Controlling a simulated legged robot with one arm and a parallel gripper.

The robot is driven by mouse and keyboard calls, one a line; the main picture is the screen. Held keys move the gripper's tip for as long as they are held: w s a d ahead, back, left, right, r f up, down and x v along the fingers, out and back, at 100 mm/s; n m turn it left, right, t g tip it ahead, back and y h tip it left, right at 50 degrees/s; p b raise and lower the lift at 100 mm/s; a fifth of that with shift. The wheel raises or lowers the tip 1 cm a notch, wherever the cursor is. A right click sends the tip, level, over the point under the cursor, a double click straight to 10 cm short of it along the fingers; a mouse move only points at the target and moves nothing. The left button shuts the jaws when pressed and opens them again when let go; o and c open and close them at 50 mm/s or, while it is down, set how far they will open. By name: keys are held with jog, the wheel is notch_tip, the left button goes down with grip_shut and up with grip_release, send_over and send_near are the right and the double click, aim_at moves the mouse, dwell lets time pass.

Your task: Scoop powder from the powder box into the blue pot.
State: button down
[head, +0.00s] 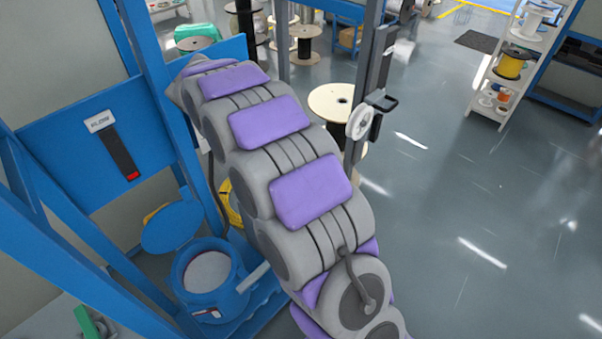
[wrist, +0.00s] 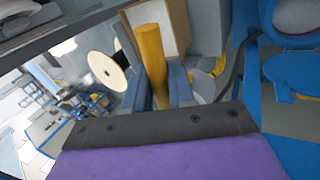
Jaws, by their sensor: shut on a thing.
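The blue pot (head: 213,299) stands open at the lower left of the head view, with a pale surface inside and its round lid (head: 172,226) swung back. The pot (wrist: 268,18) also shows at the upper right of the wrist view. In the wrist view my gripper (wrist: 158,88) is shut on an upright yellow handle (wrist: 152,50). Its lower end lies between the blue fingers. Behind the handle is a tan, open box (wrist: 180,22) with a pale inside; I cannot tell whether it holds powder. A scoop end is not clear. My arm hides the gripper in the head view.
A blue frame with a panel (head: 85,165) stands at the left, close to my arm. A grey post (head: 370,85) rises beyond the arm. Cable spools (head: 331,102) and a shelf rack (head: 510,70) stand farther back. The floor at the right is clear.

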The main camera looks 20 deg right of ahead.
notch_tip(320, 180, down, 14)
jog(key=b, duration=0.5)
jog(key=shift+f, duration=0.15)
dwell(0.9)
jog(key=shift+a, duration=0.1)
dwell(0.7)
